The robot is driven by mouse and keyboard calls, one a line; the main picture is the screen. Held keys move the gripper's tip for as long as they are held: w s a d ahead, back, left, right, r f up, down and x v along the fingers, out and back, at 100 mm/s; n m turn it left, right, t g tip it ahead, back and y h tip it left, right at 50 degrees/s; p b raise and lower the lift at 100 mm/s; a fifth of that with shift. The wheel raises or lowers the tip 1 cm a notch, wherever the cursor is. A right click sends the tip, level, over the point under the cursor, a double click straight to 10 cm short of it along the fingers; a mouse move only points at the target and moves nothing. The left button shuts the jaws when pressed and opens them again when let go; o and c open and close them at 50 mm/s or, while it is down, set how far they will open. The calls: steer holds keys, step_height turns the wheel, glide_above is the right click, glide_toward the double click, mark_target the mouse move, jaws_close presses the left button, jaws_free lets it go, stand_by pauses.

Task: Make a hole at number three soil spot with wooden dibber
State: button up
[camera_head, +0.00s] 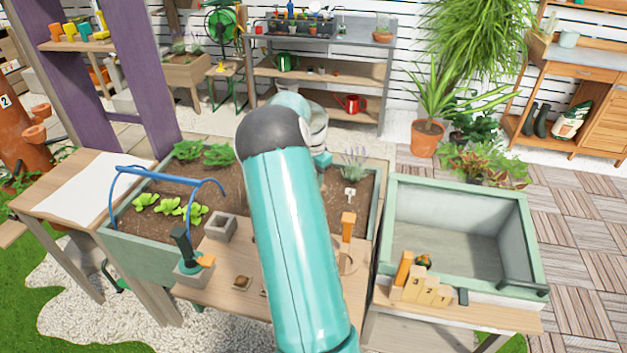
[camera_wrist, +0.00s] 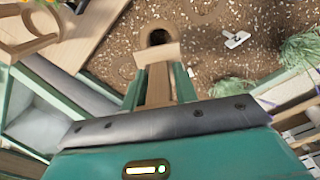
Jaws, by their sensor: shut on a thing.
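In the wrist view my gripper (camera_wrist: 157,86) is shut on the wooden dibber (camera_wrist: 157,56), a pale wooden piece with a wider crosspiece. Beyond the crosspiece is a dark round opening (camera_wrist: 158,37) with a tan rim; I cannot tell if it is a hole in the soil or part of the tool. The brown soil (camera_wrist: 205,60) lies around it, with a white marker (camera_wrist: 236,39) to the right, its number unreadable. In the head view my arm covers the bed's middle and hides the dibber. The soil (camera_head: 340,215) and white marker (camera_head: 350,194) show to its right.
Lettuces (camera_head: 169,206) and a blue hoop handle (camera_head: 165,177) are at the left of the bed. A grey block (camera_head: 220,226) and a dark-green-handled tool (camera_head: 184,250) stand in front. An empty grey basin (camera_head: 440,235) and numbered wooden blocks (camera_head: 425,289) are at right.

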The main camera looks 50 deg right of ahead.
steer(key=shift+r, duration=2.05)
